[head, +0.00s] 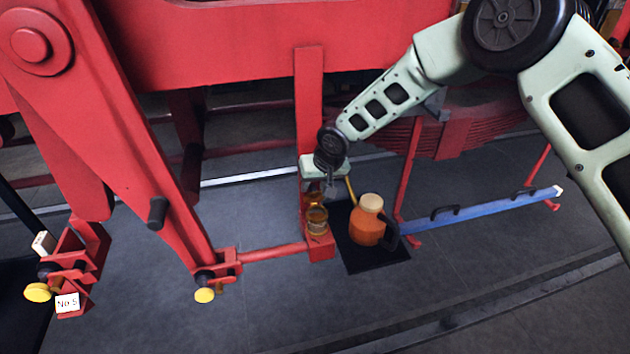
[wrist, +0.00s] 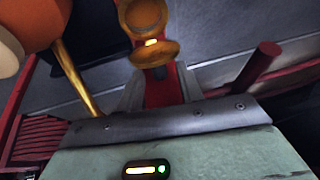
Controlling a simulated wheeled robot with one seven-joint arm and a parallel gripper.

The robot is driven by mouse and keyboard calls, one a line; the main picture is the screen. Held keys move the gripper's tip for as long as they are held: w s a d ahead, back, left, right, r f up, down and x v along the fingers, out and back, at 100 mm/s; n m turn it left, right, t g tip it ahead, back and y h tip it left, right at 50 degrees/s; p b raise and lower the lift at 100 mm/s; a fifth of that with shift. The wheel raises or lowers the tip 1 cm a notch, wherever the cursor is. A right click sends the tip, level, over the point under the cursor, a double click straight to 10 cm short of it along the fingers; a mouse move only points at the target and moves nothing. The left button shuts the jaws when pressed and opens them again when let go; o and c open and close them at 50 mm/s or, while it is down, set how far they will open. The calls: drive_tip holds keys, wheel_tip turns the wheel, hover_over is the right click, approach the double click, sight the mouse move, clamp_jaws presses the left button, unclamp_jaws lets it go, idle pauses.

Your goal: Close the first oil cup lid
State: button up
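The brass oil cup (head: 317,221) stands on the red bracket at the foot of the red upright. Its round lid (head: 316,198) appears raised at the back of the cup. The wrist view shows the cup (wrist: 145,14) at the top edge and the lid (wrist: 155,54) on the gripper's side of it. My gripper (head: 329,188) points down just above and behind the lid, apart from it as far as I can see. In the wrist view its fingers (wrist: 160,92) look spread, with nothing between them but the red part beyond.
An orange oil can (head: 367,222) with a brass spout stands on a black mat (head: 375,260) right beside the cup. A blue bar (head: 480,212) lies farther right. A red rod (head: 275,252) runs left from the bracket. The front floor is clear.

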drive_tip(key=shift+f, duration=0.15)
drive_tip(key=shift+c, duration=0.4)
clamp_jaws()
